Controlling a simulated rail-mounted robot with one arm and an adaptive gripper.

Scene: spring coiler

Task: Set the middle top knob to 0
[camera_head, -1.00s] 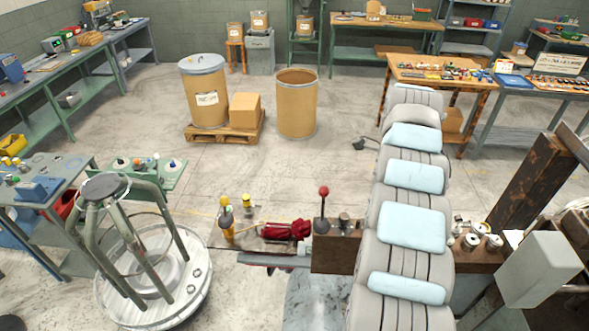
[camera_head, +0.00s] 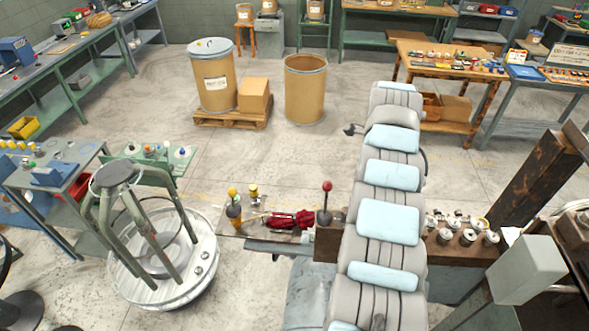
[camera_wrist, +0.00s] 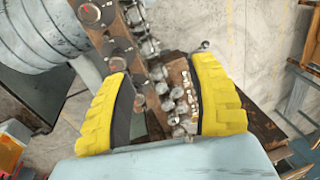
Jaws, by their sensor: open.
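My gripper (camera_wrist: 162,65) shows in the wrist view with its two yellow ribbed fingers wide apart and nothing between the tips. The brown machine (camera_wrist: 122,38) lies beyond and between the fingers. I cannot tell which is the middle top knob, nor read any settings. In the head view the machine (camera_head: 328,243) is partly hidden behind my arm, and my gripper is not visible.
Silver round parts (camera_head: 468,237) sit on the machine right of my arm. A red-knobbed lever (camera_head: 326,187) stands just left of it. A grey box (camera_head: 525,270) is at the lower right. A round metal stand (camera_head: 165,260) is at the left.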

